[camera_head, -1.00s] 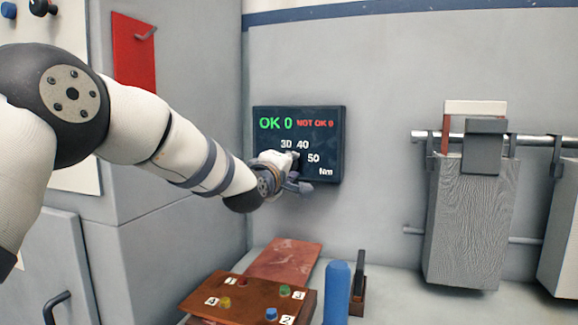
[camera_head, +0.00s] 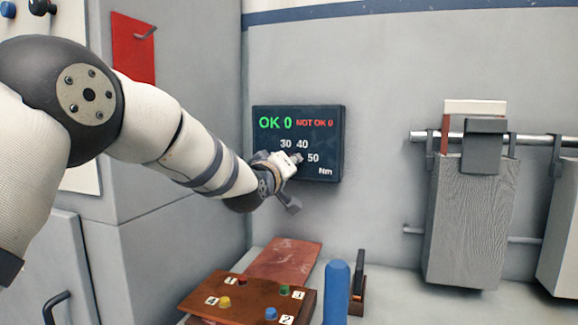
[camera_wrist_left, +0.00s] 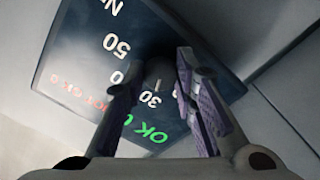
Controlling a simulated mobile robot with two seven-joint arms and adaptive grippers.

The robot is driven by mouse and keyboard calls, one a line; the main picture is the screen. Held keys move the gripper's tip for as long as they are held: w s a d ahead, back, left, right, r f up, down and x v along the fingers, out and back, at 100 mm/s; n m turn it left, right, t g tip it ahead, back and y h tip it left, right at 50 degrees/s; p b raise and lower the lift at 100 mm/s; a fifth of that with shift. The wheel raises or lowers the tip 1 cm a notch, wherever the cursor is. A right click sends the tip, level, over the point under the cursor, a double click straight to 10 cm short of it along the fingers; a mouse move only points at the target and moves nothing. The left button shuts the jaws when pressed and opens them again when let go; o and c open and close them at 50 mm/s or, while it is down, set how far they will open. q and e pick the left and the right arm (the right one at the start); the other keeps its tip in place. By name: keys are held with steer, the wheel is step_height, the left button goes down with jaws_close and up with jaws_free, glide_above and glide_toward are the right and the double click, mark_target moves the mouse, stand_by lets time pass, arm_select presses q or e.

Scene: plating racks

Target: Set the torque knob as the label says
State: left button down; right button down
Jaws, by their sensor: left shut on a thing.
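The dark torque panel (camera_head: 328,130) is on the grey wall, with green "OK 0", red "NOT OK 0", the numbers 30, 40 and 50, and "Nm". It fills the upper part of the left wrist view (camera_wrist_left: 75,55), tilted. My left gripper (camera_head: 294,160) is at the panel, below 30 and 40 and left of 50. In the left wrist view, its purple-padded fingers (camera_wrist_left: 155,78) are shut on the dark knob (camera_wrist_left: 157,69), which they partly hide. The knob's exact setting is hard to read. I see no readable torque label. My right gripper is out of view.
Below the panel is a brown board (camera_head: 252,303) with coloured pegs and number tags. A blue cylinder (camera_head: 336,292) stands beside it. Grey blocks (camera_head: 470,225) hang from a rail (camera_head: 530,140) at the right. A grey cabinet (camera_head: 170,260) is at the left.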

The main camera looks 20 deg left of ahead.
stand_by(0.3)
arm_select(q)
steer(key=c, duration=1.3)
jaws_free()
steer(key=s, duration=1.2)
steer(key=shift+a, duration=0.2)
